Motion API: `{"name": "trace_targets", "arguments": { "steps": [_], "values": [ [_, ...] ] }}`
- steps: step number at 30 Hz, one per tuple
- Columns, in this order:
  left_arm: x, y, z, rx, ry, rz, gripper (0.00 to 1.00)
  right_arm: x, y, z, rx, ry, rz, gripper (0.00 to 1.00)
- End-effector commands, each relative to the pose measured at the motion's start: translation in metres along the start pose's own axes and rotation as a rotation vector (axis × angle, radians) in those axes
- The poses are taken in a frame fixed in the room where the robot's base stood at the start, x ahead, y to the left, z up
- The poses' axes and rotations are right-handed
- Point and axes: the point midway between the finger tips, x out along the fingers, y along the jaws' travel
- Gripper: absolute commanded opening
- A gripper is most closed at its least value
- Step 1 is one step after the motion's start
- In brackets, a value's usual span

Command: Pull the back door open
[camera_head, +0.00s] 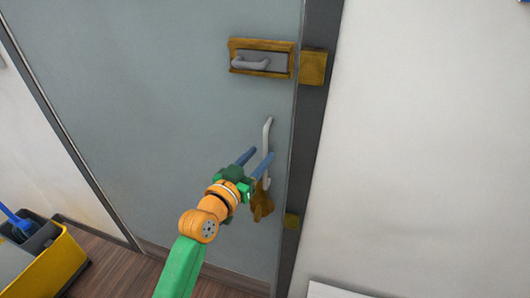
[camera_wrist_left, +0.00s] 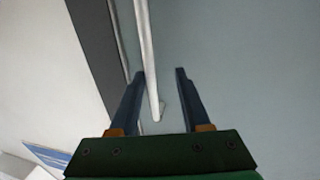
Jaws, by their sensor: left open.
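The back door (camera_head: 170,110) is a grey-blue panel in a dark frame and looks closed. Its upright pale handle bar (camera_head: 267,135) is near the right edge. My left gripper (camera_head: 262,155) is open at the handle, with one blue finger on each side of the bar in the head view. In the left wrist view the bar (camera_wrist_left: 147,50) runs between the two open fingers (camera_wrist_left: 160,73), nearer the left one. I cannot tell whether a finger touches it. My right gripper is not in view.
A brass latch plate with a grey lever (camera_head: 252,64) is above the handle. A brown piece (camera_head: 262,205) hangs below it. A yellow cart or bucket (camera_head: 55,262) stands at the lower left. White wall (camera_head: 430,130) fills the right side.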

Motion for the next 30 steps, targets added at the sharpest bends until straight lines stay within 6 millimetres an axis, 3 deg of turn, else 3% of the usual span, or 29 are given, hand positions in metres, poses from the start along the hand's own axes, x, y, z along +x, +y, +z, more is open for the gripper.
{"name": "trace_targets", "arguments": {
  "steps": [4,13,18,30],
  "values": [
    [0.013,0.0,0.0,-0.001,-0.001,0.0,0.47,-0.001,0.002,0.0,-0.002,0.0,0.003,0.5],
    [0.016,0.0,0.001,0.0,-0.001,-0.001,0.47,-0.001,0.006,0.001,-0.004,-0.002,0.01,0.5],
    [0.015,0.0,0.001,0.0,-0.001,-0.001,0.01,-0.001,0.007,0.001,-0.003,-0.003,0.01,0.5],
    [0.015,0.0,0.001,0.0,0.0,-0.001,0.0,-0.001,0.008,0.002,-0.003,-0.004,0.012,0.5]
  ]
}}
